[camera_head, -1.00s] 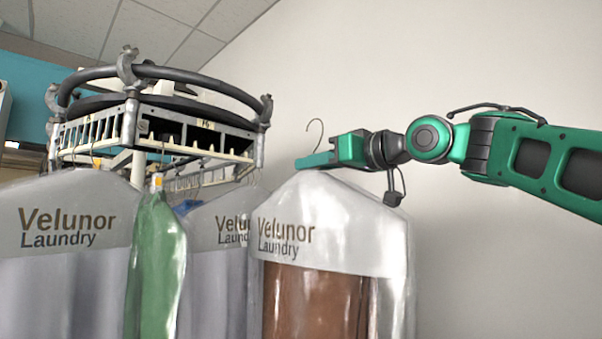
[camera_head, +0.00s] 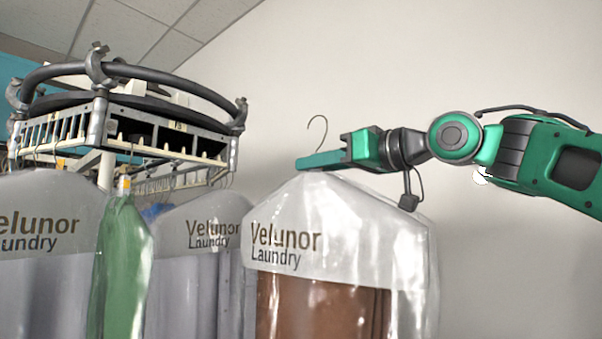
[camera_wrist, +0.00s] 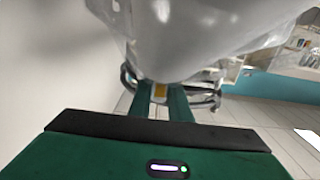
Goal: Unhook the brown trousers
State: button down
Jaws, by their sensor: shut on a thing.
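The brown trousers (camera_head: 318,308) hang in a clear plastic cover with a white top printed "Velunor Laundry". The hook of their hanger (camera_head: 317,132) stands up free, apart from the rail. My gripper (camera_head: 308,161) is shut on the hanger just below the hook, at the top of the cover. In the wrist view my green fingers (camera_wrist: 160,100) reach up to the pale cover (camera_wrist: 195,40), which hides the hanger there. The round rail (camera_head: 165,82) with its slotted rack stands to the left, clear of the hook.
A green garment (camera_head: 121,265) and grey covered garments (camera_head: 45,250) hang under the rail at left. Another covered garment (camera_head: 200,240) hangs just left of the trousers' cover. A plain wall is behind; the space at right is free of other garments.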

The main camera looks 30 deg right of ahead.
jog(key=shift+v, duration=5.55)
